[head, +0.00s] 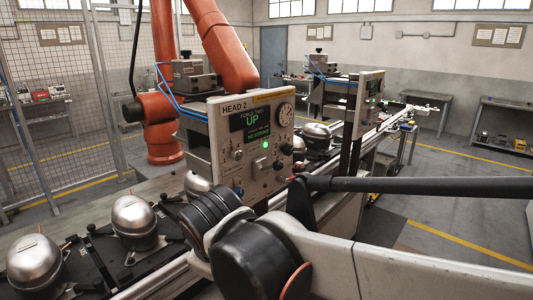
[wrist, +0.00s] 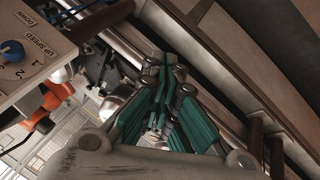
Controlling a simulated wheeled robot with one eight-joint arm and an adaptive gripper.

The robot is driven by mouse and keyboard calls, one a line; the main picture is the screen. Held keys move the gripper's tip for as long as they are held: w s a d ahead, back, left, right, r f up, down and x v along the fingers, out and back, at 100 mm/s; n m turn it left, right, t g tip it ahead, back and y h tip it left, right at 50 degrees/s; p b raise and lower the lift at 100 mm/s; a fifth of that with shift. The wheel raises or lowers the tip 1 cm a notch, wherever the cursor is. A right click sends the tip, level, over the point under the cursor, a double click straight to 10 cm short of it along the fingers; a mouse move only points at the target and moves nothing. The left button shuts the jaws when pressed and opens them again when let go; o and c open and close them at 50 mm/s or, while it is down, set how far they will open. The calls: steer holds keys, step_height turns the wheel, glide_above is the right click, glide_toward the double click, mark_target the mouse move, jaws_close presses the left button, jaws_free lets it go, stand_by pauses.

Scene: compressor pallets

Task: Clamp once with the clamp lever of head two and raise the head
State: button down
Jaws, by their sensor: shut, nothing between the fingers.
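The head two station (head: 250,140) stands in the middle of the head view. Its grey front panel carries a "HEAD 2" label, a display (head: 252,122) reading "UP", a lit green lamp, a round gauge (head: 285,115) and knobs. The panel corner with a blue "UP SPEED DOWN" knob (wrist: 12,50) shows at the left of the wrist view. I cannot pick out the clamp lever with certainty in either view. My gripper (wrist: 165,70), with teal finger pads, is shut and empty beside metal rails. In the head view my arm hides the gripper.
Silver compressors (head: 133,219) sit on black pallets along the conveyor at lower left. A second station (head: 370,95) stands behind to the right. An orange robot arm (head: 220,45) is behind head two. A mesh fence (head: 55,110) is at left; open floor lies at right.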

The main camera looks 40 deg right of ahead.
steer(key=w+d+r+n+g+h+p, duration=0.3)
steer(key=w+d+r+n+p, duration=0.3)
steer(key=r, duration=0.3)
steer(key=w+d+r+n+g+h+p, duration=0.3)
steer(key=w+d+r+n+h+p, duration=0.2)
steer(key=d+r+n+p, duration=0.3)
steer(key=shift+w+d+r+n+h+p, duration=0.25)
steer(key=shift+w+r+n+h+p, duration=0.15)
steer(key=shift+r+p, duration=0.35)
steer(key=shift+d, duration=0.1)
steer(key=b, duration=0.2)
glide_toward(271, 167)
steer(key=s+d+f, duration=0.2)
steer(key=d, duration=0.1)
steer(key=s+d+f, duration=0.1)
steer(key=shift+d, duration=0.15)
steer(key=shift+s+f+t, duration=0.15)
steer(key=shift+s+t, duration=0.05)
steer(key=shift+t, duration=0.1)
